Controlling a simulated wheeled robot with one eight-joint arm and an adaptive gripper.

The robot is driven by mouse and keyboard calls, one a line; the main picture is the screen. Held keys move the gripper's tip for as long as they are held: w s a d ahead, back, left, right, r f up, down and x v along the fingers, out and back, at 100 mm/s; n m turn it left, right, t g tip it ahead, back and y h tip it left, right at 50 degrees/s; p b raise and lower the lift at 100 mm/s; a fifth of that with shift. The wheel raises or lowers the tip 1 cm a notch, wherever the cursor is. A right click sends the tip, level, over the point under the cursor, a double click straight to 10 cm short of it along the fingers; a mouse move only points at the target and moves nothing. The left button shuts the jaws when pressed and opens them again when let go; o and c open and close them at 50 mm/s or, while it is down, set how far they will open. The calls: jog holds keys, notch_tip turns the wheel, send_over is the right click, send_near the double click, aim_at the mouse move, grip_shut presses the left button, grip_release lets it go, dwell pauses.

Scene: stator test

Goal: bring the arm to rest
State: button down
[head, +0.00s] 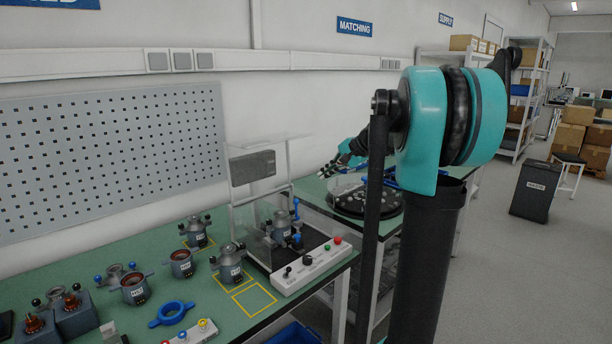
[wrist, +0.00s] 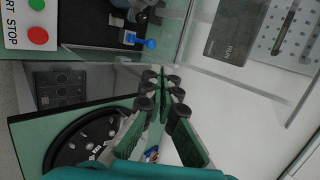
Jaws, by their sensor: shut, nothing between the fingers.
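My gripper (head: 328,171) is at the end of my teal and black arm, to the right of the clear test enclosure and above the second bench. In the wrist view its two fingers (wrist: 162,84) meet at the tips, with nothing between them. The fingers appear in the air, beside the enclosure's clear panel. Part of the arm hides the bench behind it.
The enclosure (head: 233,205) holds a stator unit and has a button panel (head: 312,266) in front. A round dark tray (head: 350,207) lies on the second bench. Several stator housings (head: 181,263) stand on the left bench. A bin (head: 533,190) stands on open floor at right.

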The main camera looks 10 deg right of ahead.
jog(key=s+f+n+g+h, duration=0.1)
jog(key=s+f+n+h, duration=0.2)
jog(key=s+f, duration=1)
jog(key=s+f+n+h, duration=0.4)
jog(key=s+f, duration=1)
jog(key=s, duration=0.7)
jog(key=n, duration=0.2)
jog(key=shift+s+d+n+g, duration=0.15)
jog(key=shift+s+n+g, duration=0.15)
jog(key=shift+s+g, duration=0.1)
